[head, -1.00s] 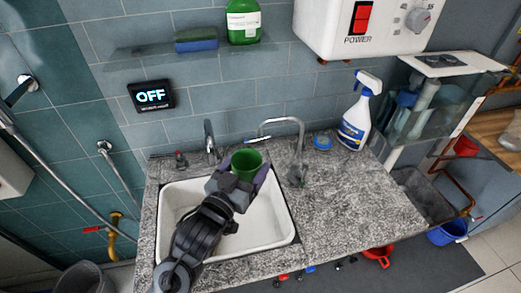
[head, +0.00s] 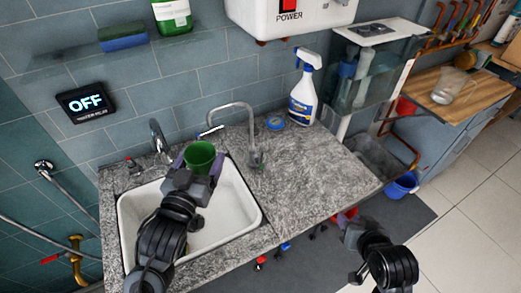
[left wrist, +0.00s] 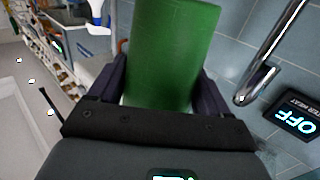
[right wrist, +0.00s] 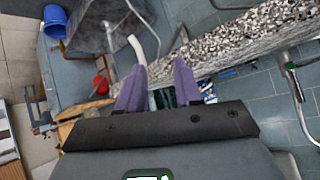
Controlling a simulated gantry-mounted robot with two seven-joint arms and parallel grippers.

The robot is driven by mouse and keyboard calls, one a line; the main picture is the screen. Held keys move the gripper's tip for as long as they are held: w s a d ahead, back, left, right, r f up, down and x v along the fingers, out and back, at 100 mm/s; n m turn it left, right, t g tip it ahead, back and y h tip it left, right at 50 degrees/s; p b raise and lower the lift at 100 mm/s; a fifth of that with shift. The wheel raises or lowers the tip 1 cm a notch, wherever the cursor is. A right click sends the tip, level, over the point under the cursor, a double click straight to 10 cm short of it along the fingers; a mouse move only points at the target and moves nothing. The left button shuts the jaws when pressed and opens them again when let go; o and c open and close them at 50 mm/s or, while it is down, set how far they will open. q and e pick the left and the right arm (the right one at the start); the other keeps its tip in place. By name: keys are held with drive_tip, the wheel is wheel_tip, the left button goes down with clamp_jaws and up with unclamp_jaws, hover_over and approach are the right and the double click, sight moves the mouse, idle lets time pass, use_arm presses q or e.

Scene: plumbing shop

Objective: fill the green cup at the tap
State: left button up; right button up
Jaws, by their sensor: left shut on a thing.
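The green cup (head: 200,157) is upright in my left gripper (head: 197,172), which is shut on it above the sink's back edge. The cup also fills the middle of the left wrist view (left wrist: 172,50). The curved metal tap (head: 240,107) stands behind the sink; its spout end appears just above and beyond the cup in the head view. I cannot tell whether the cup is directly under it. No water stream is visible. The cup's inside is mostly in shadow. My right gripper (right wrist: 158,85) is open and empty, low in front of the counter.
A white sink (head: 240,205) is set in the granite counter (head: 310,170). A second faucet (head: 158,138) stands left of the tap. A spray bottle (head: 304,95) and blue lid (head: 275,122) are at the back. A wall display (head: 87,102) reads OFF. A heater (head: 290,15) hangs above.

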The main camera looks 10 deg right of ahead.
sight(262, 153)
drive_tip(key=w+a+r+t, duration=0.1)
drive_tip(key=w+a+r, duration=0.1)
drive_tip(key=w+a+r+n+t+y, duration=0.1)
drive_tip(key=w+a+r+t, duration=0.1)
drive_tip(key=w+a+r, duration=0.1)
drive_tip(key=shift+w+a+r, duration=0.2)
drive_tip(key=shift+w+a, duration=0.15)
drive_tip(key=w+a+r+n+t+y, duration=0.1)
drive_tip(key=a+r+n+t, duration=0.1)
drive_tip(key=a, duration=0.5)
drive_tip(key=w+a+r+n+t+y, duration=0.1)
drive_tip(key=a+r+n+t, duration=0.15)
drive_tip(key=a, duration=0.35)
drive_tip(key=shift+m, duration=0.25)
drive_tip(key=w, duration=0.4)
drive_tip(key=w+a, duration=0.1)
drive_tip(key=w, duration=0.7)
drive_tip(key=shift+a+r, duration=0.2)
drive_tip(key=shift+a, duration=0.1)
drive_tip(key=shift+s, duration=0.1)
clamp_jaws()
